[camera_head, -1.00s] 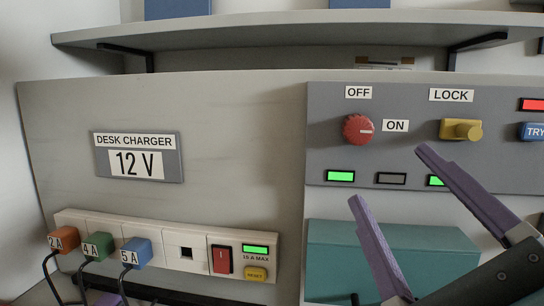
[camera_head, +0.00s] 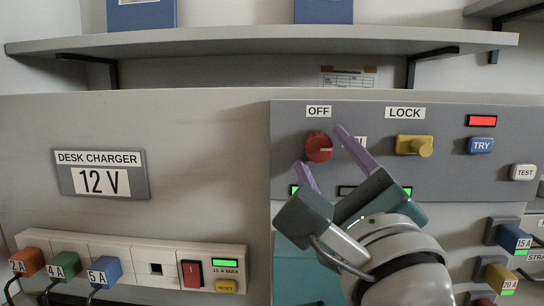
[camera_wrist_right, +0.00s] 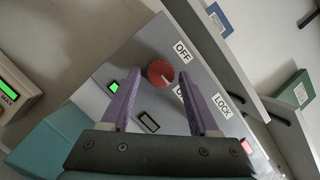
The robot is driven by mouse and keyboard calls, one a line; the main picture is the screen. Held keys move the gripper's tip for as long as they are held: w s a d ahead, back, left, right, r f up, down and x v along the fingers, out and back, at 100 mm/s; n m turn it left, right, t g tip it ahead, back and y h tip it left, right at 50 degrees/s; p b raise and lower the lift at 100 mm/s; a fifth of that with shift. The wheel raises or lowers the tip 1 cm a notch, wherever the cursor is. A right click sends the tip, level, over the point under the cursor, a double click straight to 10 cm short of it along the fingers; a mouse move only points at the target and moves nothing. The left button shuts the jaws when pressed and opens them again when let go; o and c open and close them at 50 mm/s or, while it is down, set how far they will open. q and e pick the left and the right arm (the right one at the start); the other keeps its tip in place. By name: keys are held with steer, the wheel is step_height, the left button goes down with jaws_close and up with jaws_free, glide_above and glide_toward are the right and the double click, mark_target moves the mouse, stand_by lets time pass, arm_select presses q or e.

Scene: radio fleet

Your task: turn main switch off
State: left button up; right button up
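The main switch is a round red knob (camera_head: 319,147) on the grey panel (camera_head: 450,175), below the OFF label (camera_head: 319,111). Its white mark points right, toward the ON label, which my right gripper partly covers. My right gripper (camera_head: 322,146) is open, with its purple fingers reaching toward the knob. In the right wrist view the knob (camera_wrist_right: 160,73) shows beyond and between the open fingertips (camera_wrist_right: 150,82), with nothing held. Contact is not visible. My left gripper is not clearly in view.
Right of the knob are a yellow LOCK lever (camera_head: 414,146), a lit red lamp (camera_head: 482,121), and TRY (camera_head: 481,145) and TEST (camera_head: 523,172) buttons. A power strip (camera_head: 130,255) with several plugs is at lower left. A shelf (camera_head: 250,42) runs above.

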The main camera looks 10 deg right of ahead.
jaws_close()
stand_by(0.4)
steer(key=shift+d+r+n+y+p, duration=0.1)
steer(key=shift+r+n+y+p, duration=0.2)
steer(key=shift+n+p, duration=0.65)
steer(key=n+g+p, duration=0.1)
steer(key=n+p, duration=0.3)
steer(key=p, duration=0.2)
steer(key=n+g+y+p, duration=0.1)
steer(key=n+g+p, duration=0.1)
steer(key=n+p, duration=0.3)
steer(key=r+n+g+p, duration=0.1)
steer(key=n+p, duration=0.4)
steer(key=p, duration=0.2)
steer(key=shift+s+r+g+p, duration=0.1)
steer(key=shift+g+p, duration=0.2)
steer(key=shift+p, duration=0.05)
steer(key=shift+n+g+p, duration=0.4)
steer(key=shift+n+p, duration=0.45)
steer(key=shift+p, duration=0.25)
steer(key=shift+n, duration=0.3)
steer(key=shift+f+p, duration=0.2)
steer(key=shift+p, duration=0.1)
